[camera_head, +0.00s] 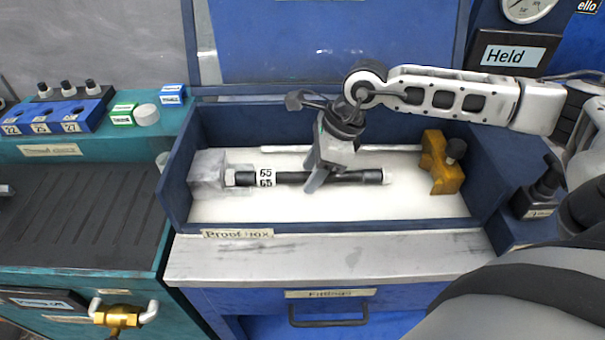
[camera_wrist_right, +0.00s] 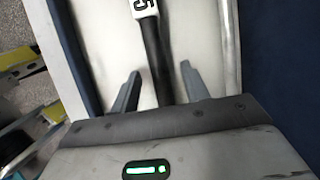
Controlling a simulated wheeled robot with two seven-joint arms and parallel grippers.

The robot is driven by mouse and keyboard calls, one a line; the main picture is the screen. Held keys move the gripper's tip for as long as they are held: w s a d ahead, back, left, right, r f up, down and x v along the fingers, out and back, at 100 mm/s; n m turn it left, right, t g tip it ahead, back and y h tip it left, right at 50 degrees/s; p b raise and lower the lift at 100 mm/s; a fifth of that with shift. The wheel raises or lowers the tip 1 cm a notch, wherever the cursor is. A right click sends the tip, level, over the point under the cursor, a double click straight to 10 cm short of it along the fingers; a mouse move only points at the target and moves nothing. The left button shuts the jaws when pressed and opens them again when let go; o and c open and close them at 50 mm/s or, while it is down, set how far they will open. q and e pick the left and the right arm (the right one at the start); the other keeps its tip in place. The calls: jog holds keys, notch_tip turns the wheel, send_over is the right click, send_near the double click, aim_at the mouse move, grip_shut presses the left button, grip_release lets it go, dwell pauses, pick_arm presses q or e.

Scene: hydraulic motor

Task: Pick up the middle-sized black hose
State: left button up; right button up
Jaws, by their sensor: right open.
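A black hose (camera_head: 290,177) with a white "65" label lies level in the blue proof box (camera_head: 175,190). Its left end meets a grey metal block (camera_head: 207,172), and its right end has a pale fitting. I cannot tell whether it is the middle-sized one, as no other hose shows clearly. My right gripper (camera_head: 317,180) is over the hose, right of the label, pointing down. In the right wrist view its two fingers (camera_wrist_right: 158,85) stand apart with the hose (camera_wrist_right: 155,55) running between them. My left gripper is not in view.
A brass-coloured block (camera_head: 440,165) stands at the box's right end. A thin pale rod (camera_head: 375,149) lies along the back wall. The box walls surround the hose, and a bare ledge (camera_head: 330,257) lies in front. A gauge (camera_head: 528,8) is at the upper right.

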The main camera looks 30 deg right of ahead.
jog(key=shift+f, duration=0.15)
jog(key=c, duration=1)
grip_shut()
